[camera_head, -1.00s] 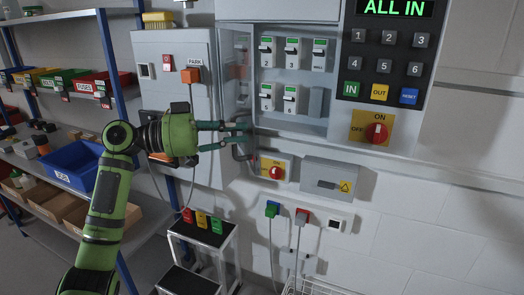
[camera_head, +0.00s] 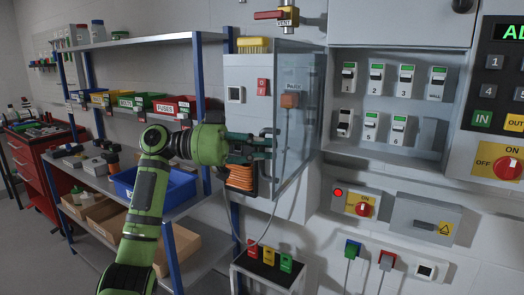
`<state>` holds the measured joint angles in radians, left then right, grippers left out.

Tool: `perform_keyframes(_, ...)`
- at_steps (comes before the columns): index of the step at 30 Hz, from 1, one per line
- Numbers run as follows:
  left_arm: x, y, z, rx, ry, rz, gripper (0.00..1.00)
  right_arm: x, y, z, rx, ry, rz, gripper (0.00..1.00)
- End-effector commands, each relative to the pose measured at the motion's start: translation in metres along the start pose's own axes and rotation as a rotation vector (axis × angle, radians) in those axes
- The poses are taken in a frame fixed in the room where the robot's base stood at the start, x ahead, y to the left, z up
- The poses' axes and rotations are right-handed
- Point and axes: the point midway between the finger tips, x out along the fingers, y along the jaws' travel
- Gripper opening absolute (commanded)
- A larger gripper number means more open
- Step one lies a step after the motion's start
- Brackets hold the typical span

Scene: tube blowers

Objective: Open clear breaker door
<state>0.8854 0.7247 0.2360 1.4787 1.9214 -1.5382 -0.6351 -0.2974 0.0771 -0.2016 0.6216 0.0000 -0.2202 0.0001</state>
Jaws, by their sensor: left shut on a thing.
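The clear breaker door (camera_head: 302,125) stands swung out to the left of the breaker panel (camera_head: 390,155), hinged at the panel's left side. It hangs in front of the grey box with the PARK label, which shows through it. My left gripper (camera_head: 264,147) is shut on the door handle (camera_head: 273,133) at the door's free edge. The fingers partly hide the handle. Several breakers, such as one in the top row (camera_head: 376,79), are uncovered in the panel. My right gripper is not in view.
A shelf rack with a blue bin (camera_head: 165,187) stands behind my left arm. Below the door is a small black-topped stand (camera_head: 268,272) with coloured tags. A red-knobbed switch (camera_head: 362,208) and a grey box (camera_head: 424,218) are under the panel.

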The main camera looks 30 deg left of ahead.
Motion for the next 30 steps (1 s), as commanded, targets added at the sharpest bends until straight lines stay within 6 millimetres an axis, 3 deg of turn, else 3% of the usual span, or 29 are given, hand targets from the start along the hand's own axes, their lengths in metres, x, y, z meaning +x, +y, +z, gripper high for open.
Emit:
perform_keyframes(15,0.0009,-0.0002,0.0036,-0.005,-0.01,0.004,0.0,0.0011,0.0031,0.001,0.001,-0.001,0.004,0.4)
perform_keyframes(16,0.0009,-0.0002,0.0036,-0.005,-0.01,0.004,0.3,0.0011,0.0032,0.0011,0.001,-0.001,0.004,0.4)
perform_keyframes(17,0.0009,-0.0003,0.0034,-0.004,-0.01,0.003,0.42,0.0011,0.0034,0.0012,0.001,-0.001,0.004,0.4)
perform_keyframes(30,-0.0057,-0.0011,0.001,-0.002,-0.003,-0.001,0.43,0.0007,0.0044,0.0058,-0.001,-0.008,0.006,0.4)
